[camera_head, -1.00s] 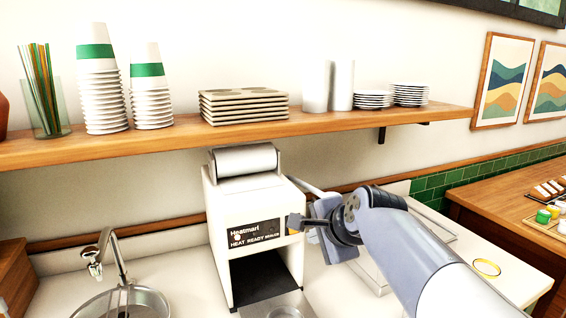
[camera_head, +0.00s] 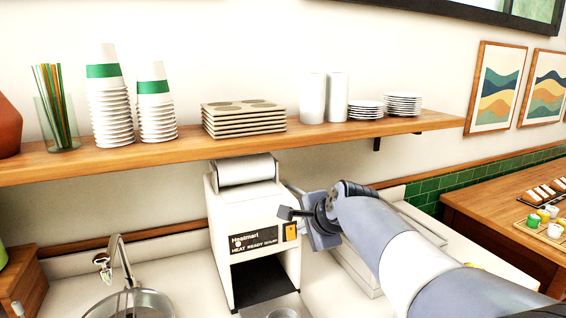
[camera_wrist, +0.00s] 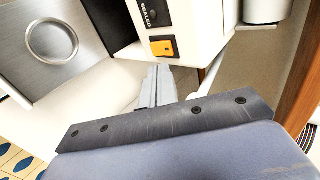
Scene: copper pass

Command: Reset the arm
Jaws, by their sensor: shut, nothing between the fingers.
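My gripper (camera_head: 284,213) is beside the right front edge of the white heat sealer (camera_head: 222,237), near its orange switch (camera_head: 290,232). In the wrist view the fingers (camera_wrist: 157,88) are together with nothing between them, a little below the orange switch (camera_wrist: 162,47). I cannot tell whether the fingertips touch the machine. My arm reaches in from the lower right, over the white counter (camera_head: 190,300).
A wooden shelf (camera_head: 200,157) runs above the sealer, with cup stacks (camera_head: 108,110), trays (camera_head: 243,119) and plates (camera_head: 403,104). A sink with a tap (camera_head: 118,262) is at left. A wooden table (camera_head: 480,207) is at right.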

